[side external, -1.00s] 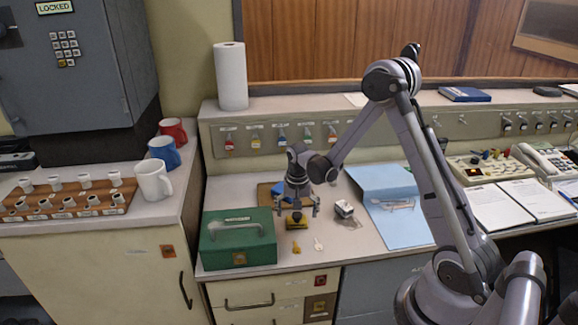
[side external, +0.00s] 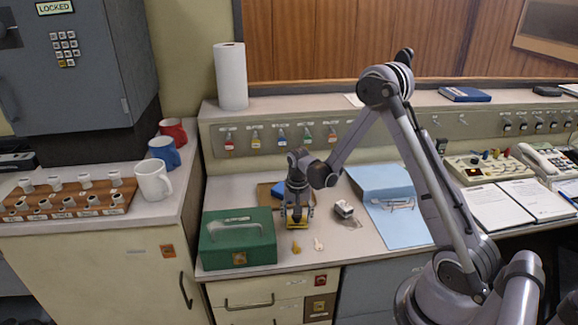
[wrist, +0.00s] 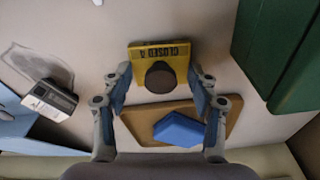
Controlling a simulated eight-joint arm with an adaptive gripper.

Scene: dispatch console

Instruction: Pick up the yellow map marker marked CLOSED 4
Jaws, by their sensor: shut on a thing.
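The yellow map marker (wrist: 160,58) shows in the wrist view with the print CLOSED 4 and a dark round knob on top. In the side external view only parts of the marker (side external: 298,225) show, low between the fingers. My gripper (wrist: 160,88) is shut on the marker, with one finger on each side of it. In the side external view my gripper (side external: 297,212) is down at the desk top, behind the two keys. I cannot tell whether the marker touches the desk.
A wooden board (wrist: 140,125) with a blue block (wrist: 180,129) lies next to the marker. A green cash box (side external: 237,250) stands to the left. A small white-and-dark device (side external: 344,209) and a blue folder (side external: 405,222) lie to the right. Keys (side external: 296,247) lie in front.

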